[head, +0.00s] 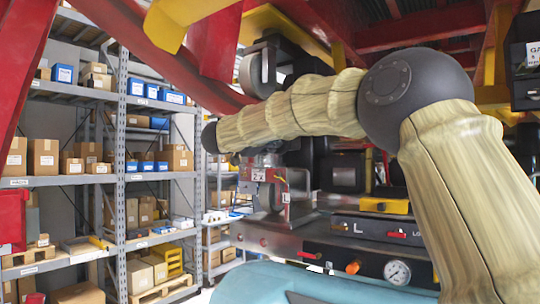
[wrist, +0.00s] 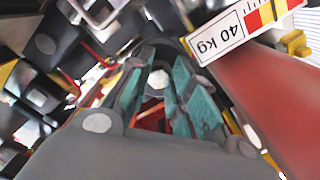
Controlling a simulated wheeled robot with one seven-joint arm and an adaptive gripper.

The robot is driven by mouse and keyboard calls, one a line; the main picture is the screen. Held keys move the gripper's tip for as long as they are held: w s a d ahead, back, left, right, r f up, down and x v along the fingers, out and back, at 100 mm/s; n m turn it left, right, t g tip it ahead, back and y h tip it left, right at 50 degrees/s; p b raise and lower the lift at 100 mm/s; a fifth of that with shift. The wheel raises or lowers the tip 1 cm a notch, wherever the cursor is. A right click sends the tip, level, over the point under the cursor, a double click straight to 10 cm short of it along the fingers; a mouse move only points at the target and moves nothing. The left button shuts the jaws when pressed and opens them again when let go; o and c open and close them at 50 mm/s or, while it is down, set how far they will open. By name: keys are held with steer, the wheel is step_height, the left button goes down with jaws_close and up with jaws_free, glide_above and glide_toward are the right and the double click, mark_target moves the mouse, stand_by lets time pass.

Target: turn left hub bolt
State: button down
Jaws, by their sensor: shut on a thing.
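In the wrist view my gripper (wrist: 160,66) has its two teal finger pads close on either side of a pale, six-sided bolt head (wrist: 156,80). The jaws are shut on this bolt, which sits deep between the pads near the middle of the picture. Its shank and the seat behind it are hidden. In the head view my arm crosses from the lower right to a dark round joint at the left; the gripper and the bolt cannot be made out there.
A "40 kg" label (wrist: 222,38) is close beside my fingers, by a wide red beam (wrist: 262,105). In the head view a panel marked L (head: 372,229), a gauge (head: 397,272) and an orange knob (head: 352,267) lie below my arm. Storage shelves (head: 75,181) stand left.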

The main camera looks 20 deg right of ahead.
steer(key=shift+r+m+b, duration=0.2)
steer(key=shift+m+b, duration=7.9)
steer(key=shift+m, duration=1.6)
steer(key=shift+r, duration=0.1)
steer(key=c, duration=1.3)
jaws_free()
steer(key=shift+s+r, duration=0.1)
steer(key=v, duration=1.2)
